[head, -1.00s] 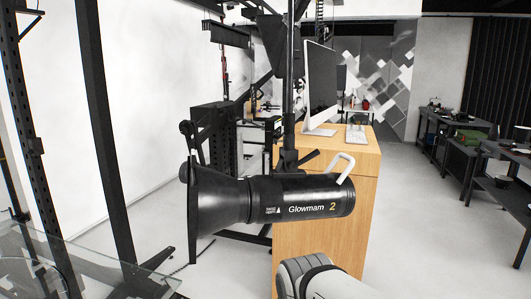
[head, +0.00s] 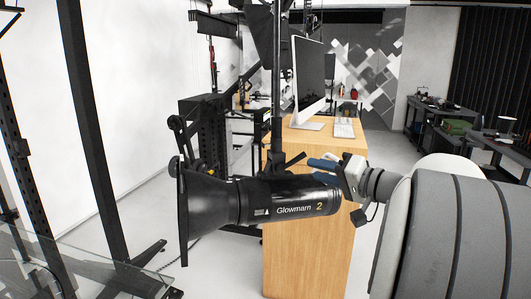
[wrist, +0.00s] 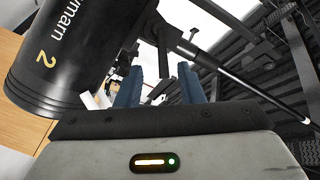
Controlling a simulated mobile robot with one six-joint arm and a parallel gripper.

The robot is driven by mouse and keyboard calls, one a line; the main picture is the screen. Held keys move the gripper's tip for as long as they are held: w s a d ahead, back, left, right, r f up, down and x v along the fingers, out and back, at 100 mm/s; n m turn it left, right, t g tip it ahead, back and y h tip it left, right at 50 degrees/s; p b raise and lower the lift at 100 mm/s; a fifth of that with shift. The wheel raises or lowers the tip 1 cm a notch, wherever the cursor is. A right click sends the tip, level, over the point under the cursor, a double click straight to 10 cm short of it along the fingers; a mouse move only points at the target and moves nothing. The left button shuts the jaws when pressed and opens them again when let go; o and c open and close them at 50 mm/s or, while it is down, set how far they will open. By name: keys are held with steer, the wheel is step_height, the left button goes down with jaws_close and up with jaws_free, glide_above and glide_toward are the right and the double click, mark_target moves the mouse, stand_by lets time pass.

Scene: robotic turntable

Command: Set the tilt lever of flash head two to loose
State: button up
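My gripper (head: 312,163), with blue fingers, is just right of the lever and above the body. In the wrist view my gripper (wrist: 160,78) has its fingers apart. The flash head (wrist: 55,55) fills the upper left there. I cannot tell whether the lever is between the fingers. The white rear handle is hidden.
A dark upright post (head: 85,120) and a glass sheet (head: 75,270) are at left. Dark workbenches (head: 440,120) stand far right.

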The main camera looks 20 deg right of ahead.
mark_target(302, 157)
steer(key=shift+t, duration=0.4)
steer(key=w, duration=0.2)
steer(key=w+a+p, duration=0.1)
steer(key=w, duration=0.1)
steer(key=w+a+r+p, duration=0.1)
steer(key=w, duration=0.2)
steer(key=shift+c, duration=0.2)
jaws_close()
steer(key=shift+d+r, duration=0.1)
steer(key=shift+d, duration=0.05)
